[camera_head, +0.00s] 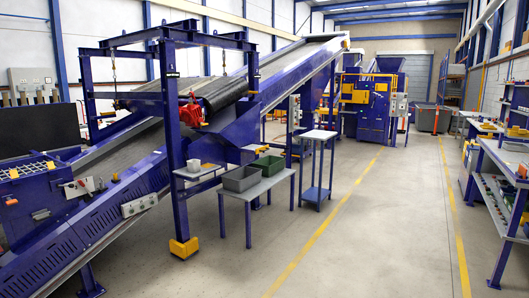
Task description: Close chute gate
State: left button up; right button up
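A blue inclined conveyor (120,205) rises from the lower left to the upper middle. A dark overband magnet unit (222,92) hangs across it under a blue gantry frame (172,130). A red part (192,112) sits at the near end of the magnet unit. A blue sloped panel (240,128), which may be a chute, stands beside the belt below the magnet unit. I cannot make out a chute gate or whether it is open or shut. Neither of my grippers is in view.
A grey bin (240,179) and a green bin (269,165) stand on a low table (258,188). A small white-topped stand (318,135) is behind it. Blue workbenches (505,155) line the right. The floor aisle (385,210) between yellow lines is clear.

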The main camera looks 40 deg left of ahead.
aim_at(258, 149)
jog(key=i+j+u, duration=0.2)
jog(key=i, duration=0.15)
jog(key=i+j+u, duration=0.2)
jog(key=i, duration=0.15)
jog(key=i+u, duration=0.45)
jog(key=i, duration=1.65)
